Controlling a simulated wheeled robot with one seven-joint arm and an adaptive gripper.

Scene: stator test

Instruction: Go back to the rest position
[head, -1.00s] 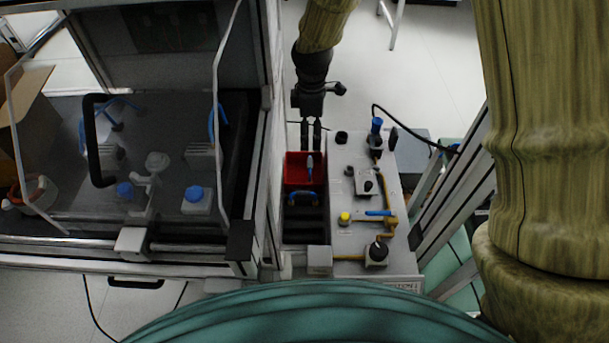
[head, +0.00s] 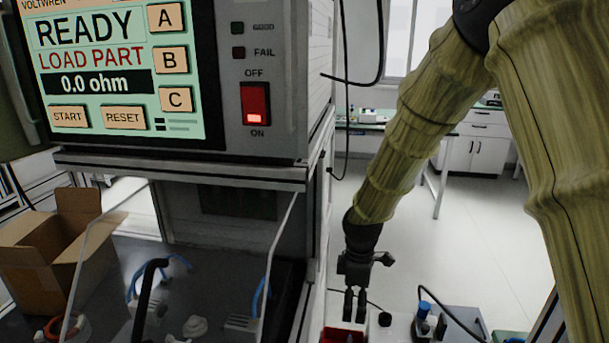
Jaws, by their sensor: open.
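My gripper (head: 355,306) hangs at the end of my arm, right of the test machine, with its fingers pointing down. Its two dark fingers are slightly apart with nothing visible between them. The fingertips are just above a red bin (head: 342,335), of which only the top part shows at the bottom edge of the head view. What lies in the bin is hidden.
The test machine's screen (head: 115,75) reads READY, LOAD PART, 0.0 ohm. Its red switch (head: 256,104) is lit. A cardboard box (head: 40,255) stands at left. A blue-topped fixture (head: 424,312) is right of my gripper. Open floor (head: 470,220) lies behind.

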